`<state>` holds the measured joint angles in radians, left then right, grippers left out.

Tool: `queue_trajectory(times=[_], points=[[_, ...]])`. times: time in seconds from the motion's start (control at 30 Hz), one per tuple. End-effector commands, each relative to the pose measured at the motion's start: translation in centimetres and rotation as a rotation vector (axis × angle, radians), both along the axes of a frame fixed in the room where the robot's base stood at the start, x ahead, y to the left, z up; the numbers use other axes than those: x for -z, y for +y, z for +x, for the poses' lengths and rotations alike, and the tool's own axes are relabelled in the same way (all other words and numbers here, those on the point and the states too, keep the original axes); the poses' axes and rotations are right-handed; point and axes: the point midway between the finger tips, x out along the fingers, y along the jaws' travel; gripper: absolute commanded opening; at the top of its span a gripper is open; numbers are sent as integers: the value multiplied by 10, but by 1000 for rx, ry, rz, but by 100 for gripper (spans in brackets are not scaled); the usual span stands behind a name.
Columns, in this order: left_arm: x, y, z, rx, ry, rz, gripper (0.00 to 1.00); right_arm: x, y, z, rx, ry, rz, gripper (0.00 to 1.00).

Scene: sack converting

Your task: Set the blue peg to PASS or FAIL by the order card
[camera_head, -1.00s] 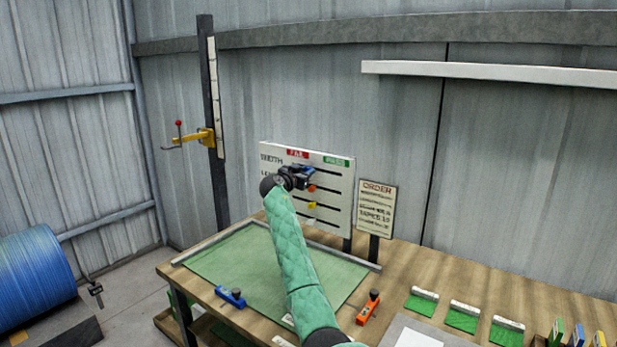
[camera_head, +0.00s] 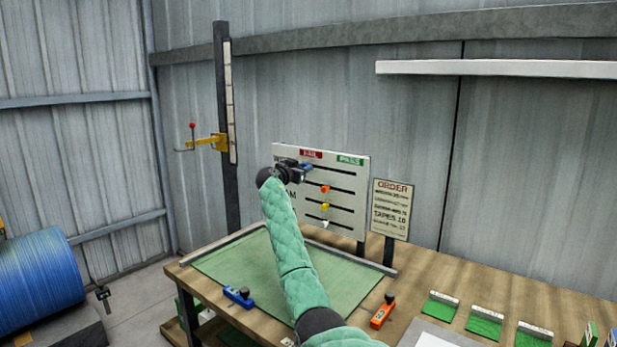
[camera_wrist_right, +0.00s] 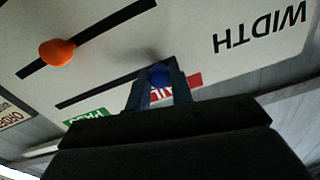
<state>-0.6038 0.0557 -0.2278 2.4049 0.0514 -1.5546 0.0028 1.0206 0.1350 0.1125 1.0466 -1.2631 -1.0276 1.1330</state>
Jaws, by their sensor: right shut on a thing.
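The white board (camera_head: 345,222) stands at the back of the bench, with a red FAIL label (camera_head: 311,154) and a green PASS label (camera_head: 350,160) on top. My right gripper (camera_head: 303,168) is at its top row. In the right wrist view the gripper (camera_wrist_right: 160,88) is shut on the blue peg (camera_wrist_right: 159,74), in the top slot near the red label. An orange peg (camera_wrist_right: 57,52) sits in another slot. The order card (camera_head: 391,207) stands right of the board; TAPES 18 reads on it, its smaller lines are blurred. My left gripper is not in view.
A blue tool (camera_head: 238,296) and an orange tool (camera_head: 383,311) lie at the front. A dark post (camera_head: 226,130) rises behind the bench.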

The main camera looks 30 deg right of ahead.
Motion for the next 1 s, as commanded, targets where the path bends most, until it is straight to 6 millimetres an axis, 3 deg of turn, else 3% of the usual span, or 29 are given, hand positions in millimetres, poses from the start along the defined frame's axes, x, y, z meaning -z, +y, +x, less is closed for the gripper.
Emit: queue_trajectory(times=[0.37,0.4,0.5,0.83,1.0], points=[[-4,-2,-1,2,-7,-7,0,0,2,3,-2,1,0,0],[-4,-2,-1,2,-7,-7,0,0,2,3,-3,1,0,26],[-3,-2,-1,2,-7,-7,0,0,2,3,-2,1,0,45],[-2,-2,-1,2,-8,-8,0,1,4,2,-1,1,-1,45],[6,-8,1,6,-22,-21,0,3,21,-5,-3,-1,0,45]])
